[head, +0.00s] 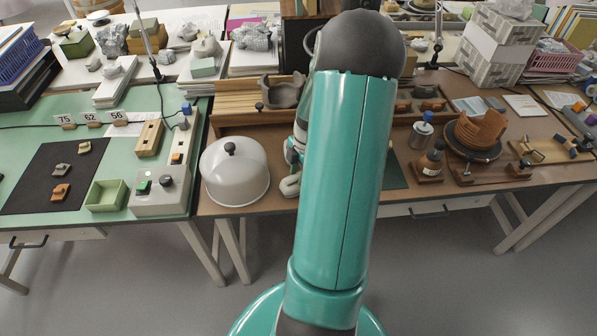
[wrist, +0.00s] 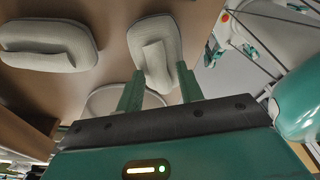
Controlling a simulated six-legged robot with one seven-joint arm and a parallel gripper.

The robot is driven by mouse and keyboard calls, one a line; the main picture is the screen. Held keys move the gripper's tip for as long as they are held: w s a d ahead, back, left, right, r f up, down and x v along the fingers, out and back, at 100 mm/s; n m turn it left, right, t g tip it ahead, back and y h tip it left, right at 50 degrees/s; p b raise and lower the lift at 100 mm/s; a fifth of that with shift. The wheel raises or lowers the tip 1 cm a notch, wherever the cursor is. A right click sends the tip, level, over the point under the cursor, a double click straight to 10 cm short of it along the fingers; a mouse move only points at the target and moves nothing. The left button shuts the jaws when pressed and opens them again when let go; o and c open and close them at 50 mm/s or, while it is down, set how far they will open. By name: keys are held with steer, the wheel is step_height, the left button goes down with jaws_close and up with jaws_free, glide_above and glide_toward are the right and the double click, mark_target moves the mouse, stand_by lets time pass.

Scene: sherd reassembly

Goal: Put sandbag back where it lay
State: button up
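In the wrist view a pale grey sandbag (wrist: 158,38) with a raised ridge lies on the brown table, just beyond my fingertips. My gripper (wrist: 160,70) is open, its two green fingers apart with the end of the ridge between them. I see a gap on both sides of the ridge. In the head view one pale sandbag (head: 290,186) shows beside my arm near the table's front edge.
A white dome with a black knob (head: 232,170) stands left of the sandbag. A wooden rack (head: 240,88) with a grey sherd is behind. A bottle (head: 431,160), a metal can (head: 421,133) and an orange pot (head: 480,132) stand right of my arm.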

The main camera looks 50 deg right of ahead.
steer(key=shift+r, duration=0.1)
step_height(320, 180, up, 12)
steer(key=s+d, duration=0.1)
steer(key=d, duration=0.1)
steer(key=w+a+r+m+h, duration=0.1)
steer(key=w+a+r+m, duration=0.1)
steer(key=a+r, duration=0.35)
steer(key=w+a+r+m+t+h, duration=0.1)
steer(key=w+a+r+m, duration=0.15)
steer(key=a, duration=0.65)
steer(key=w+a+r+m+h, duration=0.15)
steer(key=a+r, duration=0.25)
steer(key=a, duration=0.4)
steer(key=s+a+r+m+t+y, duration=0.1)
steer(key=s+a+r+m, duration=0.1)
steer(key=a, duration=0.6)
steer(key=s+a+r+m+t, duration=0.2)
steer(key=s+a+m, duration=0.2)
steer(key=a, duration=0.3)
steer(key=shift+s+a+r+m+t+y, duration=0.3)
steer(key=shift+s+a+m+y, duration=0.1)
steer(key=shift+s, duration=0.4)
